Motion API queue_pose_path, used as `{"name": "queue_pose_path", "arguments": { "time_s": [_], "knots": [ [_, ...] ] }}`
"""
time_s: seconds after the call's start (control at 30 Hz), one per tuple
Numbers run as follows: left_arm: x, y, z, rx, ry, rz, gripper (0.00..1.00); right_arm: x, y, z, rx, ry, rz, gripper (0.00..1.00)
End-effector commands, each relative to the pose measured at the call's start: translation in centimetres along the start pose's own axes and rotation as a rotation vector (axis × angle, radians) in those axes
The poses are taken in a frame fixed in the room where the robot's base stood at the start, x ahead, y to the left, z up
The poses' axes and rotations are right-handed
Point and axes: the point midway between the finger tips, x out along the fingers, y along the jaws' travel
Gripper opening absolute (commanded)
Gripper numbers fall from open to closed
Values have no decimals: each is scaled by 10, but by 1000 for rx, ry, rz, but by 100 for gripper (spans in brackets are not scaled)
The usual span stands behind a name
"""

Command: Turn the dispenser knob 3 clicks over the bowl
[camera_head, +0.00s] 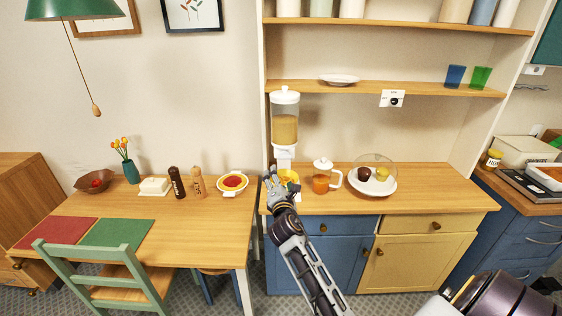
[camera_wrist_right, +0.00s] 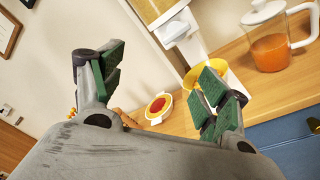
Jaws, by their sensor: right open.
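The clear dispenser (camera_head: 285,128) with a white lid and yellowish contents stands on the wooden counter. Its lower part and white spout housing (camera_wrist_right: 178,28) show at the top of the right wrist view; I cannot clearly make out the knob. A yellow bowl (camera_head: 291,176) sits at the dispenser's foot, partly hidden by my right gripper; it also shows in the right wrist view (camera_wrist_right: 236,82), partly behind a finger. My right gripper (camera_head: 272,182) is open, with nothing between its green-padded fingers (camera_wrist_right: 160,85), in front of the dispenser's lower part. My left gripper is not in view.
A glass pitcher (camera_head: 325,177) of orange drink stands right of the bowl. A white plate (camera_head: 385,188) with fruit under a clear dome is further right. Left, the table holds a red-filled dish (camera_head: 233,183) and two mills (camera_head: 178,183). A shelf (camera_head: 360,87) runs above.

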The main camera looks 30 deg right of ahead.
Motion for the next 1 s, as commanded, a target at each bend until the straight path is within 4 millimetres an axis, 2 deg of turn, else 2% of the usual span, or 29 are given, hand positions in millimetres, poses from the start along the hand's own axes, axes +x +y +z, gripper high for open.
{"name": "queue_pose_path", "arguments": {
  "time_s": [0.2,0.6,0.8,1.0],
  "knots": [
    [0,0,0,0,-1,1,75,-2,2,15,-258,-44,-23,75],
    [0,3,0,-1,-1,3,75,-3,-9,22,-696,-53,-89,75],
    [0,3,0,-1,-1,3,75,-3,-11,23,-855,-44,-102,75],
    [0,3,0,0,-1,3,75,-3,-11,22,-917,-41,-103,75]
  ]
}}
